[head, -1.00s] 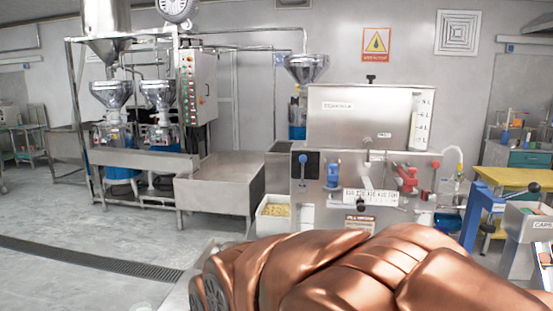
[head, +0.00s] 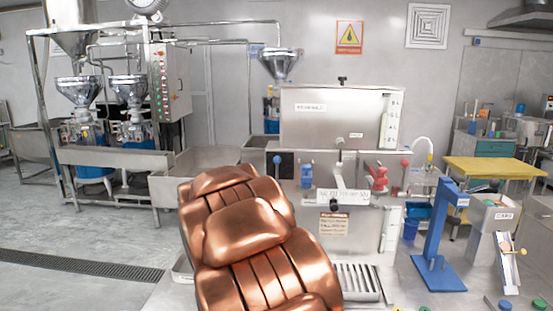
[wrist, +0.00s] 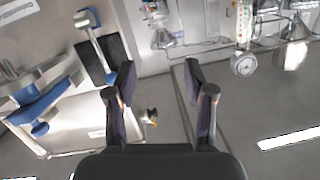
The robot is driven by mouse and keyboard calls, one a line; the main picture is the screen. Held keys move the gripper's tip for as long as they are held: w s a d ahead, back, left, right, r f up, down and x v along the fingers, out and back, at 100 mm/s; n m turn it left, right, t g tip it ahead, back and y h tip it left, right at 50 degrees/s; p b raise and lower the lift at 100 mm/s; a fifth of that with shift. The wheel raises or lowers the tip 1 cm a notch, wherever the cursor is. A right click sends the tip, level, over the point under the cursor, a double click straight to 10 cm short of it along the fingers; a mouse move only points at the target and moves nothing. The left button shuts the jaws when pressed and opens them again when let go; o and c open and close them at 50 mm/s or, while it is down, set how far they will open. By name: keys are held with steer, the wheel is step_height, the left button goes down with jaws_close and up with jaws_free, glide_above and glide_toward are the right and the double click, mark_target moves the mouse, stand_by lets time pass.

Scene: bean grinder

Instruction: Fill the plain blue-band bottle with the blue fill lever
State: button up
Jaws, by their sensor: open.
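A lever with a blue knob (head: 277,160) stands at the left of the steel filling machine (head: 330,121), in front of a black plate. The lever also shows in the wrist view (wrist: 84,20), at upper left. A blue valve part (head: 307,176) sits to its right; a blue handle (wrist: 45,102) shows at left in the wrist view. My gripper (wrist: 158,78) is open and empty, its fingers to the right of the lever in the wrist view and apart from it. In the head view my copper arm hides it. I cannot make out a blue-band bottle.
A red valve (head: 377,178) and a red-knobbed lever (head: 405,162) are on the machine's right. A drip grate (head: 358,281) lies below. A blue stand (head: 440,245), a caps box (head: 493,216) and a tilted white board (head: 508,265) stand at right. Small caps lie at the front edge.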

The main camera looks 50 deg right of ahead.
mark_target(276, 161)
steer(key=shift+s+d+r+m+g+h+p, duration=0.1)
steer(key=shift+d+r+m+g+h+p, duration=0.5)
steer(key=shift+d, duration=2.05)
steer(key=shift+w+d+r+m+g+h+p, duration=0.1)
steer(key=shift+d+r+m+g+h+p, duration=0.5)
steer(key=shift+d, duration=2)
steer(key=shift+s+d+r+m+g+h+p, duration=0.15)
steer(key=shift+d+r+m+h, duration=0.7)
steer(key=shift+d, duration=1.8)
steer(key=shift+f+n+h, duration=0.2)
steer(key=shift+n+h, duration=0.05)
steer(key=shift+n, duration=0.1)
jaws_close()
